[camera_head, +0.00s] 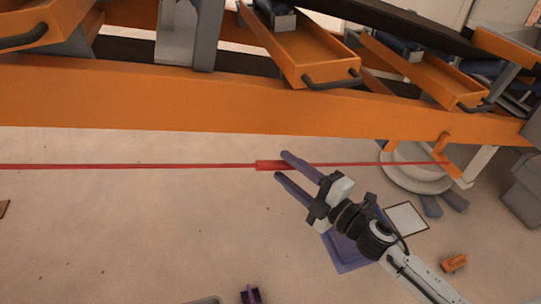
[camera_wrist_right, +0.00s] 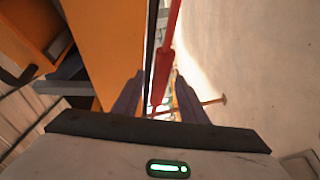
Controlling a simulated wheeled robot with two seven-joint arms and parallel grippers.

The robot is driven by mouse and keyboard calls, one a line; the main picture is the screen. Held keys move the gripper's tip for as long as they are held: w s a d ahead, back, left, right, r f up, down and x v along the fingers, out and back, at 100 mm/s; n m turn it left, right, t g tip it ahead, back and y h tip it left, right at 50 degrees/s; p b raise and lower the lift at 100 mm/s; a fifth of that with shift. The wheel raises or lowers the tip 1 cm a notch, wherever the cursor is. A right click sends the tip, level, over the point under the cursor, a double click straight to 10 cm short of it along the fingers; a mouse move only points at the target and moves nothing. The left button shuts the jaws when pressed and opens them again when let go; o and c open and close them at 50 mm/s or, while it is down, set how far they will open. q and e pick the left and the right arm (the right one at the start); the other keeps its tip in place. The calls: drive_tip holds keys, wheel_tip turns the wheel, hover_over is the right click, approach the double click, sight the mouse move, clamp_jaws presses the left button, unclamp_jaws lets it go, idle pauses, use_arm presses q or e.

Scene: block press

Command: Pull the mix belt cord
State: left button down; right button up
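The red cord (camera_head: 130,166) runs nearly level across the head view, in front of the orange frame, with a thicker red sleeve (camera_head: 267,165) near the middle. My right gripper (camera_head: 282,166) reaches in from the lower right, its two dark purple fingers apart at the right end of the sleeve. In the right wrist view the sleeve (camera_wrist_right: 161,80) lies between the two fingers (camera_wrist_right: 158,98), with a gap visible on both sides. The right gripper looks open. My left gripper is not in view.
A long orange beam (camera_head: 150,98) runs behind the cord, with orange trays (camera_head: 300,50) above it. A round grey base (camera_head: 415,175) stands at the right. A purple object (camera_head: 250,295) and an orange object (camera_head: 454,262) lie low on the floor. The floor at left is mostly clear.

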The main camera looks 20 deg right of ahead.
drive_tip(key=x, duration=0.6)
drive_tip(key=shift+w+a, duration=0.1)
drive_tip(key=shift+c, duration=0.5)
